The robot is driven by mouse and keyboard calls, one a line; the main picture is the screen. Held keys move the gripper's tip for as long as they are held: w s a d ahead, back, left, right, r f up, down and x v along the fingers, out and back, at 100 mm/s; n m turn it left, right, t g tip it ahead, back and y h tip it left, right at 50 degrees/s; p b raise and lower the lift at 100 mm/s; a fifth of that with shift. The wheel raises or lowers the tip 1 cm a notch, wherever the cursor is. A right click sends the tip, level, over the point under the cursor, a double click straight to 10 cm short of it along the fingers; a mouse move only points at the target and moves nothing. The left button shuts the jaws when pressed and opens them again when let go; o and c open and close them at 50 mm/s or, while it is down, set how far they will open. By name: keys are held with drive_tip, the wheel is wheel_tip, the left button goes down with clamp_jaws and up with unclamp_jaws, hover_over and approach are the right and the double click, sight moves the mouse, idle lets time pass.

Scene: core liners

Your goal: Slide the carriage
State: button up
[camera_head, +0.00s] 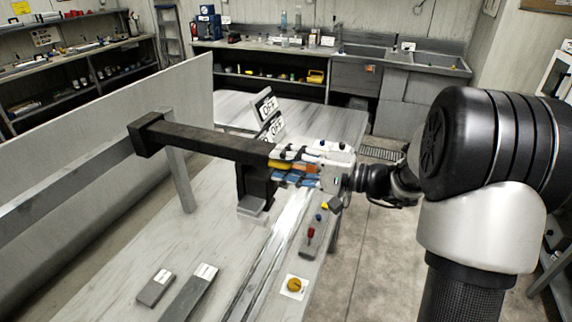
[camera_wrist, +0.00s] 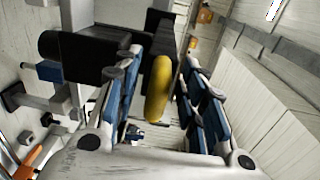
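The carriage (camera_head: 255,184) looks like a black block with a long black beam reaching left, above pale rails (camera_head: 262,255) on the bench. My gripper (camera_head: 287,175) is at the block's right side, with blue-padded fingers. In the wrist view my gripper (camera_wrist: 163,85) is open. A yellow bar handle (camera_wrist: 158,90) stands between its fingers, with a visible gap on at least the left side. Black parts of the carriage (camera_wrist: 85,55) show behind the left finger. The handle is mostly hidden by my fingers in the head view.
A red lever (camera_head: 311,233) and an orange knob (camera_head: 294,284) sit along the bench's right edge. Two OFF signs (camera_head: 266,104) stand behind the carriage. Grey flat pieces (camera_head: 190,292) lie on the front left bench. A pale partition (camera_head: 90,130) runs along the left.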

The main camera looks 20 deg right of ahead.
drive_tip(key=shift+c, duration=0.3)
clamp_jaws()
idle(0.6)
